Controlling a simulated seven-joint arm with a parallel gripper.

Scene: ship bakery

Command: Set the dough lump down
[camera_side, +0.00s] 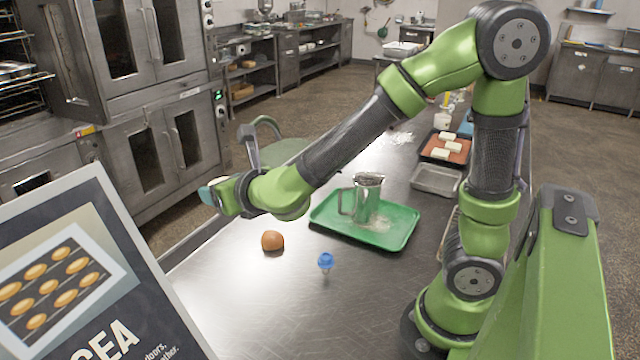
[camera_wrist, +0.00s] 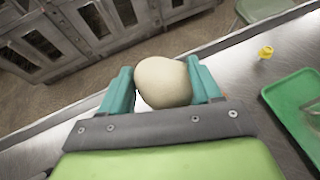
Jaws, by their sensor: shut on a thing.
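The dough lump is pale and rounded, and in the wrist view the dough lump (camera_wrist: 164,82) sits between the two teal fingers of my gripper (camera_wrist: 163,88). The fingers touch it on both sides. In the side view my gripper (camera_side: 212,194) is at the left end of my arm, above the table's far left edge area. Only a sliver of the dough shows there, behind the fingers. The steel table (camera_side: 260,300) lies below and to the right of my gripper.
A green tray (camera_side: 390,236) holds a metal jug (camera_side: 367,197). A sign board (camera_side: 75,265) stands at the front left. Bare table lies around the brown lump.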

